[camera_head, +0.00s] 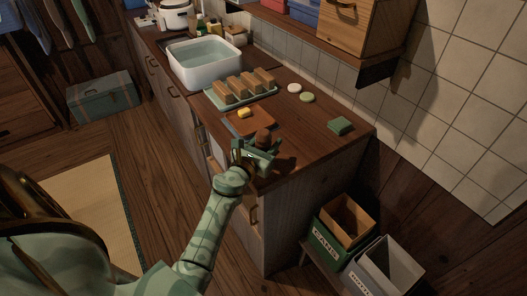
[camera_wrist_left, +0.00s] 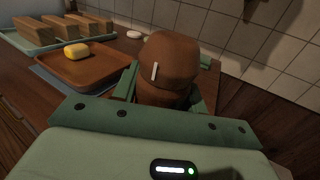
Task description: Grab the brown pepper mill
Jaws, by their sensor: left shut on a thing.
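The brown pepper mill (camera_head: 263,137) stands on the near part of the wooden counter, in front of the brown tray. Its rounded brown top (camera_wrist_left: 168,62) fills the middle of the left wrist view, with a small pale mark on its side. My left gripper (camera_head: 258,153) is shut on the mill, with a green finger on either side of it; the gripper (camera_wrist_left: 165,92) also shows in the left wrist view. The mill's lower part is hidden by the gripper. My right gripper is not in view.
A brown tray (camera_head: 262,122) with a yellow block (camera_head: 244,113) lies just behind the mill. A rack of tan blocks (camera_head: 211,96), a white basin (camera_head: 177,70), two round pieces and a green block (camera_head: 340,126) are on the counter. Bins (camera_head: 320,234) stand below its end.

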